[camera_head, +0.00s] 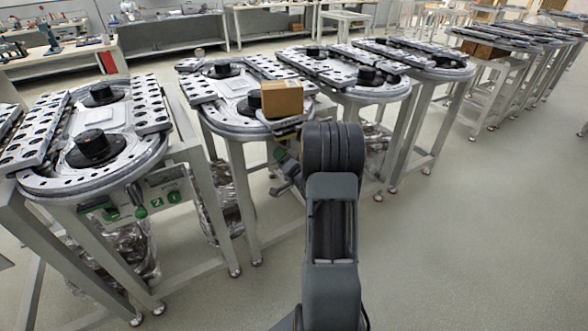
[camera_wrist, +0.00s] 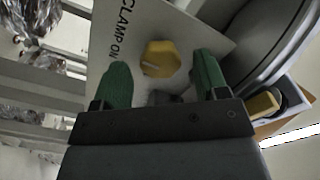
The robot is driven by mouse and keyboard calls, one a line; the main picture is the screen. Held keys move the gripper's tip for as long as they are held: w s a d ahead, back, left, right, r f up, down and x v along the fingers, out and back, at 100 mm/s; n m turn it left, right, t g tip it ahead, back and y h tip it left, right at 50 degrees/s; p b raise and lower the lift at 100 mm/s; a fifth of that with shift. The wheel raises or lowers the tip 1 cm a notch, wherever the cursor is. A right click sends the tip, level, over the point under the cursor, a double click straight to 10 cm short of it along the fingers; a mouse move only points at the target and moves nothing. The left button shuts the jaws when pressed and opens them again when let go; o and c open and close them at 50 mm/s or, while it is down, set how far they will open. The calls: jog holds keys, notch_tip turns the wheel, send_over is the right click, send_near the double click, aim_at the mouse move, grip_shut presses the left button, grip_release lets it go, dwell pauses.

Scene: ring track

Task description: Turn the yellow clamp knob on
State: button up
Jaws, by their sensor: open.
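The yellow clamp knob (camera_wrist: 160,59) shows in the wrist view on a light panel (camera_wrist: 117,42) printed "CLAMP ON". It is a faceted knob with a pale line on its face. My gripper (camera_wrist: 158,82) has two green fingers, set wide apart, with nothing between them at their tips. In this view the knob lies between and slightly beyond the fingertips, and no contact shows. In the head view my arm reaches toward the front of the middle ring-track table (camera_head: 222,120). The knob is hidden there behind my arm or too small to make out.
A cardboard box (camera_head: 282,98) sits on the middle table's right side, above my arm. Another ring-track table (camera_head: 60,185) stands to the left and more stand to the right. Metal legs and wrapped bundles (camera_head: 222,200) are below. The floor (camera_head: 470,240) at right is clear.

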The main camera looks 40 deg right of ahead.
jog(key=s+a, duration=0.1)
jog(key=s, duration=1.1)
jog(key=shift+s+a+p, duration=0.35)
jog(key=shift+s, duration=0.05)
